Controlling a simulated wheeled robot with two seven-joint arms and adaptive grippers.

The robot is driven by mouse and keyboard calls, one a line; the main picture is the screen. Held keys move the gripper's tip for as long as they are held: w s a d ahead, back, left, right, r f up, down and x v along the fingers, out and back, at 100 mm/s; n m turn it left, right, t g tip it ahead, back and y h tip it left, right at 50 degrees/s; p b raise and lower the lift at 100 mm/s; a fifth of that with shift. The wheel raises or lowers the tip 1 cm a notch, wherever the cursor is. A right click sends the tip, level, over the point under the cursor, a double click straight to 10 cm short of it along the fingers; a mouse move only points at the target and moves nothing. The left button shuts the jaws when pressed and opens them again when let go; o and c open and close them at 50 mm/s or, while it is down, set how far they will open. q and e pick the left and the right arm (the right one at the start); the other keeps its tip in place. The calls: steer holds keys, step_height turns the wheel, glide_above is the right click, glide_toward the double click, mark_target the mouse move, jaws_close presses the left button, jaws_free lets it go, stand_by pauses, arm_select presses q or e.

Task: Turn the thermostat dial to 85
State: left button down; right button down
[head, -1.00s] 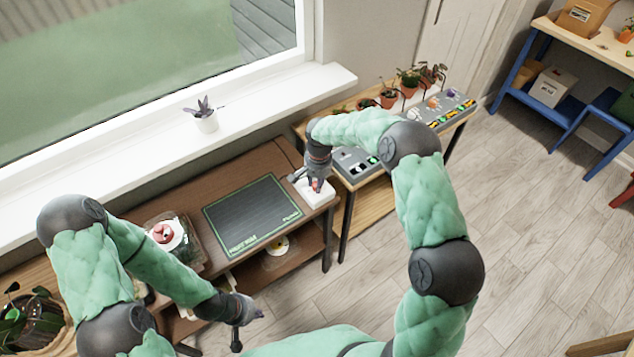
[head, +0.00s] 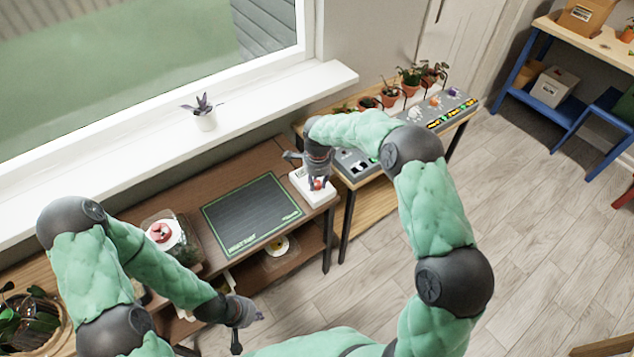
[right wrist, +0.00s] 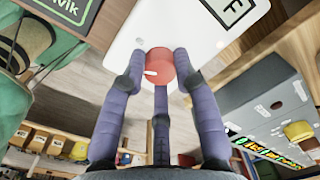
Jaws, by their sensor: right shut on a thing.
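The thermostat is a white box (head: 313,198) at the right end of the brown table in the head view. It also fills the top of the right wrist view (right wrist: 205,45), where its display (right wrist: 236,8) is cut off and only an "F" reads clearly. Its red dial (right wrist: 160,62) has a white pointer mark toward its lower left there. My right gripper (head: 319,184) is at the dial, with its purple fingers (right wrist: 160,70) closed around the dial's sides. My left gripper (head: 249,329) is empty in front of the table, its fingers spread apart.
A dark green-edged mat (head: 250,214) lies left of the thermostat. A glass container (head: 172,238) stands further left. A grey panel (head: 440,112) and potted plants (head: 390,97) are on the stand to the right. A small plant (head: 205,117) sits on the windowsill.

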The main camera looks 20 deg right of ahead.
mark_target(317, 184)
steer(key=m+b, duration=0.1)
steer(key=m, duration=0.6)
stand_by(0.5)
steer(key=shift+d, duration=0.1)
steer(key=c, duration=0.9)
jaws_free()
steer(key=shift+c, duration=0.2)
step_height(317, 184, up, 12)
steer(key=shift+s, duration=0.25)
steer(key=shift+a, duration=0.2)
